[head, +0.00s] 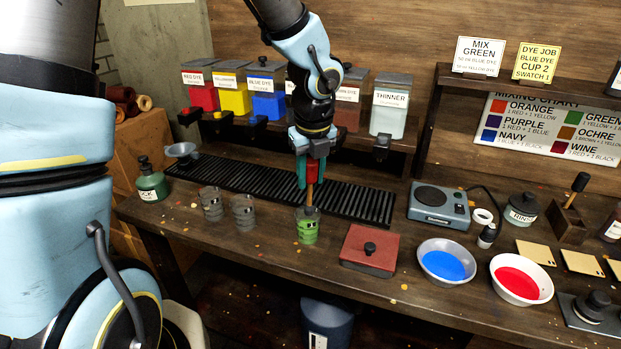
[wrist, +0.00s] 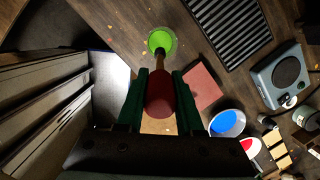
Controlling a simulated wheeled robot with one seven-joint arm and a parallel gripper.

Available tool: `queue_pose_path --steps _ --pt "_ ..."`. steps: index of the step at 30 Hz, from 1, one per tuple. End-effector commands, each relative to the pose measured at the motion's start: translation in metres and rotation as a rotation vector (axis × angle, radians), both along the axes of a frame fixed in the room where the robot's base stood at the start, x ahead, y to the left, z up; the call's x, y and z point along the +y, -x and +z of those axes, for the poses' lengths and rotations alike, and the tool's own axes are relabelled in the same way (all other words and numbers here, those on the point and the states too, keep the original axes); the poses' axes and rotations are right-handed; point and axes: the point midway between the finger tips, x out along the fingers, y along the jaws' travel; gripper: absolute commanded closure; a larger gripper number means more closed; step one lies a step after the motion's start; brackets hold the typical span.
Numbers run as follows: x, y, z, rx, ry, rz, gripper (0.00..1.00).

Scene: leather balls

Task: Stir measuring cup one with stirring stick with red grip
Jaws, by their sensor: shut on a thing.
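My gripper (head: 311,178) is shut on the red grip (wrist: 160,96) of the stirring stick and holds it upright above the front of the bench. The stick's wooden shaft (head: 309,196) points down into a measuring cup (head: 308,229) holding green liquid; its lower end is hidden inside. In the wrist view the shaft meets the rim of this cup (wrist: 161,41); I cannot tell whether it touches the wall. Two grey measuring cups (head: 211,205) (head: 244,213) stand apart to the left. I cannot read the cups' numbers.
A red lidded box (head: 369,250) stands close right of the green cup. Beyond it are a blue-dye bowl (head: 447,262) and a red-dye bowl (head: 521,279). A black slatted rack (head: 240,183) lies behind. A grey hotplate-like device (head: 438,206) stands right of the rack.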

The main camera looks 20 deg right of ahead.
Motion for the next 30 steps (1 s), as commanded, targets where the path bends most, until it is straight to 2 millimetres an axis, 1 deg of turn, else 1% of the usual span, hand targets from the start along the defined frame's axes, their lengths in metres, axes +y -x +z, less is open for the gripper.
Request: queue_pose_path --steps 17,30 --pt "0.000 0.000 0.001 -0.001 0.000 0.001 1.00" --pt "0.000 -0.001 0.041 -0.003 0.001 0.003 1.00"
